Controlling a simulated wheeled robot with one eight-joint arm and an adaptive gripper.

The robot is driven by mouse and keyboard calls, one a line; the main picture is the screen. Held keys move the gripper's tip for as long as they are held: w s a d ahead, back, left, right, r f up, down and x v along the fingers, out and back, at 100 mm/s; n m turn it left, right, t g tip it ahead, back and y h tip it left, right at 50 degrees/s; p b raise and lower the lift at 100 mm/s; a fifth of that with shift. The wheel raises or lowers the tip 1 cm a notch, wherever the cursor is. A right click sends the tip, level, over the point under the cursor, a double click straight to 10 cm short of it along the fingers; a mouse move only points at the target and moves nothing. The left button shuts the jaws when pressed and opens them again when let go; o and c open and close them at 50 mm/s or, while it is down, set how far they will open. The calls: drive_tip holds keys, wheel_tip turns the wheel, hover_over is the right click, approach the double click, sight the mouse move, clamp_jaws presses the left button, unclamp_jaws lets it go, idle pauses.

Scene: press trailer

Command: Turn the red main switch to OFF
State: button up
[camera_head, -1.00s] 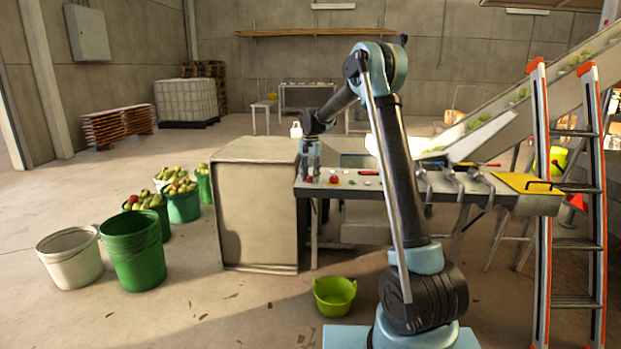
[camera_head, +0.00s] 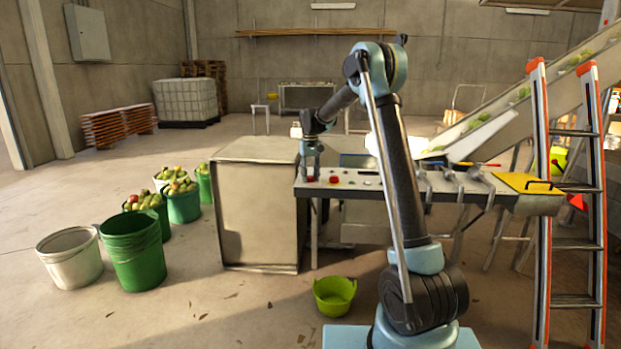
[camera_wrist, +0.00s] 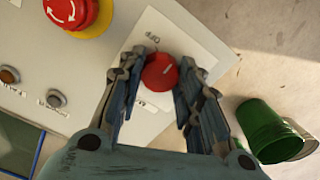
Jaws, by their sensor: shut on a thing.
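The red main switch (camera_wrist: 160,73) is a round knob on a pale plate (camera_wrist: 190,42) in the wrist view. A short light mark on the knob lies at a slant. My gripper (camera_wrist: 160,80) is shut on the knob, one finger at each side.
A red mushroom button (camera_wrist: 66,10) on a yellow base sits beside the switch plate, with small push buttons (camera_wrist: 56,98) nearby. A beige cabinet (camera_head: 258,205) stands left of the panel.

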sight(310, 177)
drive_tip(key=n, duration=0.4)
drive_tip(key=shift+w+a+n, duration=0.1)
drive_tip(key=shift+n, duration=0.2)
drive_tip(key=n, duration=0.4)
idle(0.3)
drive_tip(key=o, duration=1.1)
drive_tip(key=shift+r, duration=0.1)
wheel_tip(310, 177, up, 12)
drive_tip(key=shift+f, duration=0.15)
